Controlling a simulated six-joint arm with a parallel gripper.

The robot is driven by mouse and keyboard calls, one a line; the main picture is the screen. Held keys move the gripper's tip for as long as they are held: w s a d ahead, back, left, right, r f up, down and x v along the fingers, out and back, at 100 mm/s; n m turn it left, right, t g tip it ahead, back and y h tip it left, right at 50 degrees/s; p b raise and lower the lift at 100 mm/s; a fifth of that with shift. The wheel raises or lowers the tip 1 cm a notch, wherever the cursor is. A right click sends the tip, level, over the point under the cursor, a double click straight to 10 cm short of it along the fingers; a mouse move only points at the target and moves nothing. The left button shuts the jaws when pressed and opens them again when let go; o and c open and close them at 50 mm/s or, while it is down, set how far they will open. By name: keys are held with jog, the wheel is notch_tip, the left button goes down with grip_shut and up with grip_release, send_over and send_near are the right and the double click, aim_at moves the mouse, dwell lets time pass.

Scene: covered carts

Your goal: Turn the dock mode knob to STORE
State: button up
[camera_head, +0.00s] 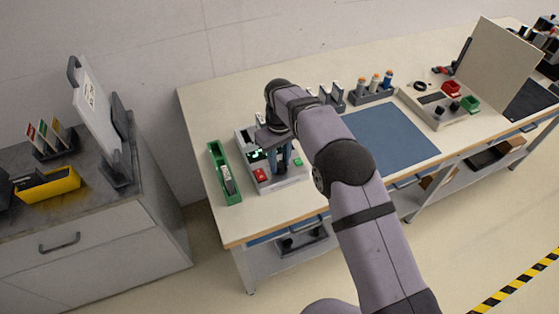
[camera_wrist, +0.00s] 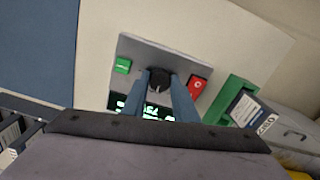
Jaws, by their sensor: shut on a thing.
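The dock panel (camera_wrist: 138,45) is a grey plate on the bench, and it also shows in the head view (camera_head: 244,138) below my wrist. Its dark mode knob (camera_wrist: 159,80) sits between a green button (camera_wrist: 123,65) and a red button (camera_wrist: 196,86). My gripper (camera_wrist: 168,88) is shut on the knob, with a blue finger on either side of it. A lit green display (camera_wrist: 152,110) is partly hidden by the fingers. I cannot read the knob's position. In the head view my gripper (camera_head: 283,170) reaches down to the panel, and the knob is hidden.
A green tray (camera_head: 233,196) stands just left of the panel. A blue mat (camera_head: 390,138) lies to the right, with a rack of small bottles (camera_head: 372,94) behind it. A second panel with a raised cover (camera_head: 495,58) stands farther right. A grey cart (camera_head: 150,220) is at left.

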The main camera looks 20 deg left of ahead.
aim_at(279, 164)
jog(key=shift+r, duration=0.1)
jog(key=o, duration=1.1)
jog(key=shift+c, duration=0.2)
jog(key=shift+r+b, duration=1.2)
jog(key=shift+r, duration=2.45)
